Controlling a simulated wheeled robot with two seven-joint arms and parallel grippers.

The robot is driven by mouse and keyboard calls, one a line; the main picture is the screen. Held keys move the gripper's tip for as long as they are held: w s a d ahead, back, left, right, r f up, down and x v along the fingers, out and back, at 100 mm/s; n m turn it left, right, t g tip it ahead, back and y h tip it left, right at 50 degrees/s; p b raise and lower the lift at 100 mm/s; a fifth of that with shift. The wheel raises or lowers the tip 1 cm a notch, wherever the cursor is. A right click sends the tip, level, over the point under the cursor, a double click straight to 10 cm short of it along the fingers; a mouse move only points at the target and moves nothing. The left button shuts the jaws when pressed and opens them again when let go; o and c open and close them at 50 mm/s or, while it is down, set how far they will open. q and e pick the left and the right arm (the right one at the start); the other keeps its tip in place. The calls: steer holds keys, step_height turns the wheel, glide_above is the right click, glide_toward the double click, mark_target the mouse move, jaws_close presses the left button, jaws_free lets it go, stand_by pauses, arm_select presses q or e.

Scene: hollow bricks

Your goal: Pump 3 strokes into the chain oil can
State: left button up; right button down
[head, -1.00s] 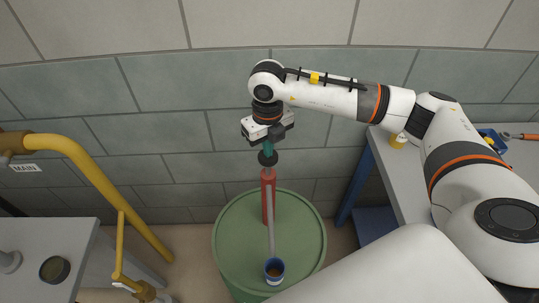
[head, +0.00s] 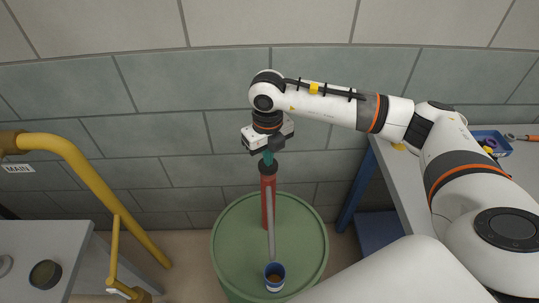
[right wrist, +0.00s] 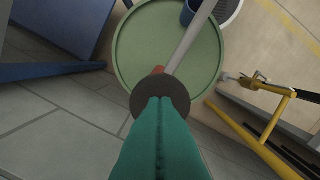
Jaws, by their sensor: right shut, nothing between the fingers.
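A red pump (head: 268,200) with a black top (head: 268,168) stands on the green drum (head: 228,255). A grey spout (head: 271,238) runs from the pump to a small blue and white can (head: 274,284) on the drum lid, with brownish contents. My right gripper (head: 268,158) is over the pump, its teal fingers shut and empty. In the right wrist view the shut fingers (right wrist: 160,115) point at the dark round knob (right wrist: 160,92) and appear to touch it. The spout and part of the can (right wrist: 190,14) also show there. My left gripper is out of view.
At the right, a grey table (head: 400,180) holds a blue tray (head: 492,140).

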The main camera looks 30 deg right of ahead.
steer(key=shift+f, duration=0.4)
steer(key=shift+r, duration=0.1)
steer(key=shift+r+p, duration=1.6)
steer(key=shift+r, duration=1.3)
steer(key=shift+f, duration=0.25)
steer(key=shift+f+b, duration=2.75)
steer(key=shift+f, duration=0.1)
steer(key=shift+r, duration=0.15)
